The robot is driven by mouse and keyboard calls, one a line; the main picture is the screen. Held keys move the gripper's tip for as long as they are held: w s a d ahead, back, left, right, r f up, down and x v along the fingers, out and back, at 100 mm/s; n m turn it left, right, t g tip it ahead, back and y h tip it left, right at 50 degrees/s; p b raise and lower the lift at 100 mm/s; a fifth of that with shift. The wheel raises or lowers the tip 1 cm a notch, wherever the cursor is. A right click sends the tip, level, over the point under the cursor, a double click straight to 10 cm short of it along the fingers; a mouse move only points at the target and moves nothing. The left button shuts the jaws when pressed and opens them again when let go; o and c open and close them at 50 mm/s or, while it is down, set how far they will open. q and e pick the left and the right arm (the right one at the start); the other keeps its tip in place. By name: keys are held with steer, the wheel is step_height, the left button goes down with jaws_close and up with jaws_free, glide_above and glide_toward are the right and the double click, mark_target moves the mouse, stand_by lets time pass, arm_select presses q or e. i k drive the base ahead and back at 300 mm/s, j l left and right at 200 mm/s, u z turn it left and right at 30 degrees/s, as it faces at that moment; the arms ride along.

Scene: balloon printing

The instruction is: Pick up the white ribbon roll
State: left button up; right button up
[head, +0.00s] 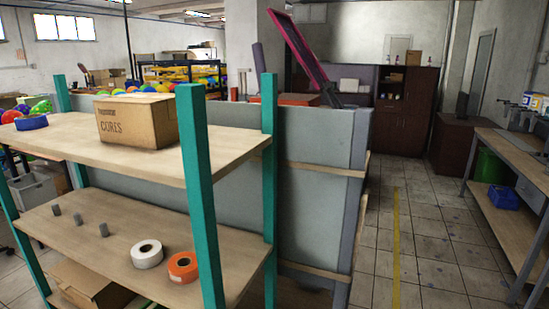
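A white ribbon roll (147,254) lies flat on the middle shelf (115,271) of a wooden rack with teal posts. Its dark centre hole faces up. An orange roll (182,267) lies just to its right, close beside it, near the front right teal post (199,190). Neither of my grippers shows in the head view, so nothing is seen holding the white roll.
A cardboard box (136,120) sits on the upper shelf (52,144), above the middle one. A workbench (515,155) stands at the right, with open tiled floor (420,240) between.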

mark_target(146, 254)
steer(key=i+l+u, duration=0.15)
steer(key=u, duration=0.25)
steer(key=i+l+u, duration=0.15)
steer(key=u, duration=0.2)
steer(key=i+l+u, duration=0.1)
steer(key=l+u, duration=0.4)
steer(key=u, duration=0.25)
steer(key=i+l, duration=0.05)
